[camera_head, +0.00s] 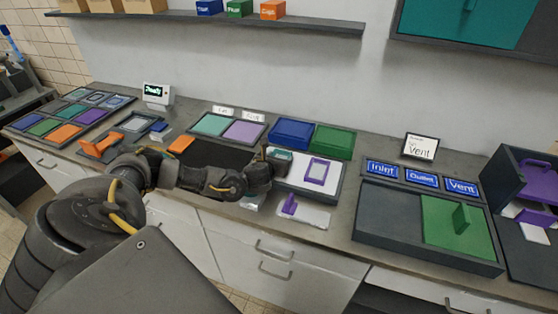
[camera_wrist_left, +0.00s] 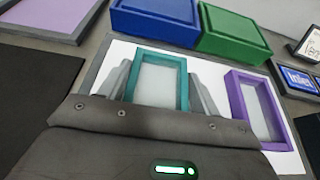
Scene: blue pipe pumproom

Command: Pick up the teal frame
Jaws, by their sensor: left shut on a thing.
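The teal frame (camera_wrist_left: 184,85) is a rectangular rim with an open middle. In the left wrist view it stands between the two grey fingers of my left gripper (camera_wrist_left: 160,90), which is shut on it. In the head view a small part of the teal frame (camera_head: 283,154) shows beyond my left gripper (camera_head: 278,162), at the left end of a white-topped tray (camera_head: 335,190). The gripper hides the rest. I cannot tell whether the frame touches the tray. My right gripper is not in view.
A purple frame (camera_head: 318,170) lies on the same tray, right of the teal one. Blue (camera_head: 290,134) and green (camera_head: 334,141) blocks stand behind. A purple-handled piece (camera_head: 290,205) is in front. A dark tray with a green panel (camera_head: 455,235) stands to the right.

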